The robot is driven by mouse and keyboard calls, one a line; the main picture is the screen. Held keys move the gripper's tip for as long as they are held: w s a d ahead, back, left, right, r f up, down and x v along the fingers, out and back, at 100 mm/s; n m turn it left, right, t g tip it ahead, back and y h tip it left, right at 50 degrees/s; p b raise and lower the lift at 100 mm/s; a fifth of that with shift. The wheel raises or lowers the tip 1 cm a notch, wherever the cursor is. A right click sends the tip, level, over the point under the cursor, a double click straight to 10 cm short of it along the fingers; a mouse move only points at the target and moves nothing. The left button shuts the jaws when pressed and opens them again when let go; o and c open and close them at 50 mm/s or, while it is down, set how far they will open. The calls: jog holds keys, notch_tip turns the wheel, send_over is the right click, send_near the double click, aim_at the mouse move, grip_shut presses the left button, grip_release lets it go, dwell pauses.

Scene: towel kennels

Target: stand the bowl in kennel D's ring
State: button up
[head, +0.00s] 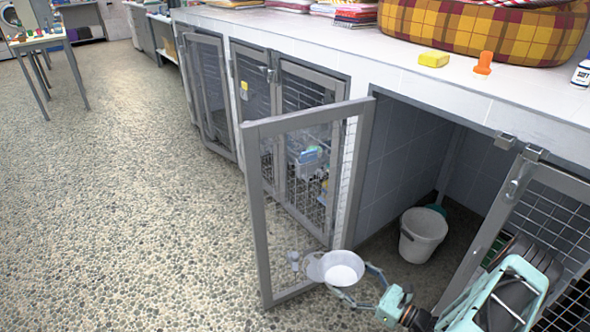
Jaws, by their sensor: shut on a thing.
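A pale grey-white bowl (343,273) is at the lower middle of the head view, by the low free end of an open kennel door (254,210). My gripper (346,277) comes in from the right, its thin fingers shut on the bowl, one at each side. A grey rounded piece (314,268) shows just left of the bowl; it may be a ring on the door, but I cannot tell. The bowl looks about upright. Whether it touches the door or that piece is unclear. No kennel letter is readable.
A white bucket (424,234) stands inside the open kennel. Closed mesh doors (203,85) line the left. The counter (468,92) above holds a yellow sponge (434,59), an orange object (484,63) and a plaid pet bed (480,25).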

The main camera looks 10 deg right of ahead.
jog(key=w+a+r+n+y, duration=0.1)
jog(key=w+a+r, duration=0.15)
jog(key=r, duration=0.55)
notch_tip(320, 180, up, 8)
jog(key=n+g+y, duration=0.1)
jog(key=g, duration=0.1)
send_over(340, 276)
jog(key=w+a, duration=0.2)
jog(key=a, duration=0.2)
jog(key=s+a+r+n+g+y, duration=0.1)
jog(key=a+r+n+g+y, duration=0.1)
jog(key=a+r, duration=0.95)
notch_tip(340, 276, up, 28)
jog(key=d+m+t+h+p, duration=0.2)
jog(key=m+t+h+p, duration=0.3)
jog(key=p, duration=2.9)
jog(key=shift+s+r+h, duration=0.15)
jog(key=shift+h, duration=0.45)
jog(key=shift+a, duration=0.15)
